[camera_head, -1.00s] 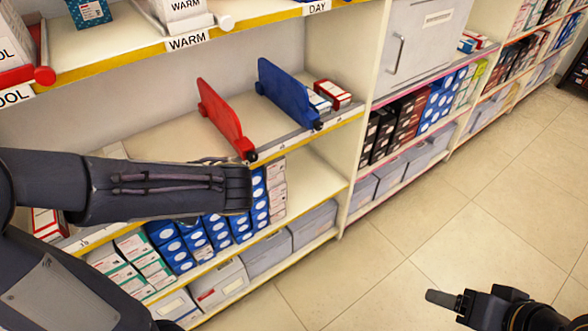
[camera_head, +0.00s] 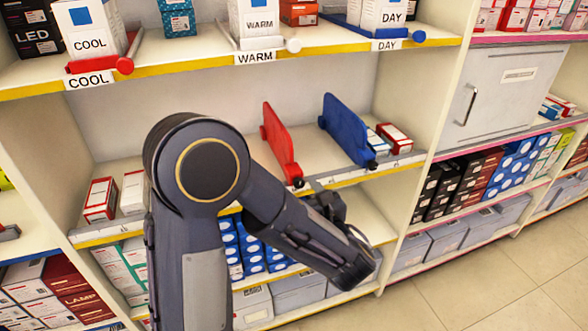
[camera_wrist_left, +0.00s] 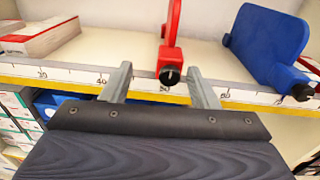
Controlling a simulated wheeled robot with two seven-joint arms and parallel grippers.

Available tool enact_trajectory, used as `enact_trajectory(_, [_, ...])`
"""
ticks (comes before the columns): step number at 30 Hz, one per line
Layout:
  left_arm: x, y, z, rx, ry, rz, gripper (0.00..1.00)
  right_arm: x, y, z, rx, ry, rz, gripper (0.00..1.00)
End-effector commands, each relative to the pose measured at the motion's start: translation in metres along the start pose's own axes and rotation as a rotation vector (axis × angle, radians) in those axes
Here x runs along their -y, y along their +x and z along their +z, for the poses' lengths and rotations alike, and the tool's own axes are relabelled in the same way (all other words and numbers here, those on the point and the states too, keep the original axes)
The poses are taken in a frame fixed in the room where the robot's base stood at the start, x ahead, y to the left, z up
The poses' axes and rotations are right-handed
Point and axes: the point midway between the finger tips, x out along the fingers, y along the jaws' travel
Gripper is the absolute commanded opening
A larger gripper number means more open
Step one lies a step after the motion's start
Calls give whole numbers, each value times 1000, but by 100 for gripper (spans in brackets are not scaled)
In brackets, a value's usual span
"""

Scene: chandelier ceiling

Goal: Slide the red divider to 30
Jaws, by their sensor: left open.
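The red divider (camera_head: 281,145) stands upright on the middle shelf, left of the blue divider (camera_head: 345,130). In the left wrist view the red divider (camera_wrist_left: 170,55) has its front knob close to the 50 mark on the scale strip (camera_wrist_left: 70,76). The 30 mark is further left on that strip. My left gripper (camera_head: 325,200) is at the shelf's front edge, partly hidden by its own arm. My right gripper is out of view.
The blue divider (camera_wrist_left: 266,50) stands to the right in the wrist view. A red and white box (camera_head: 101,199) and a white box (camera_head: 133,192) stand at the shelf's left end. Small boxes (camera_head: 394,137) lie right of the blue divider. Shelf between is clear.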

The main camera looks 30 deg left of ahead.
Motion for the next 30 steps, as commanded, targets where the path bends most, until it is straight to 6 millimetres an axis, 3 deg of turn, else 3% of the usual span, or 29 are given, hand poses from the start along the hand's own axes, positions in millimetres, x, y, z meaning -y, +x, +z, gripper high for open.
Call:
enact_trajectory(7, [12,1,-2,34,26,-37,55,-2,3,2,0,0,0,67])
enact_trajectory(21, [14,67,0,34,24,-36,55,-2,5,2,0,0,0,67])
enact_trajectory(30, [15,74,1,34,25,-38,55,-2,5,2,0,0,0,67])
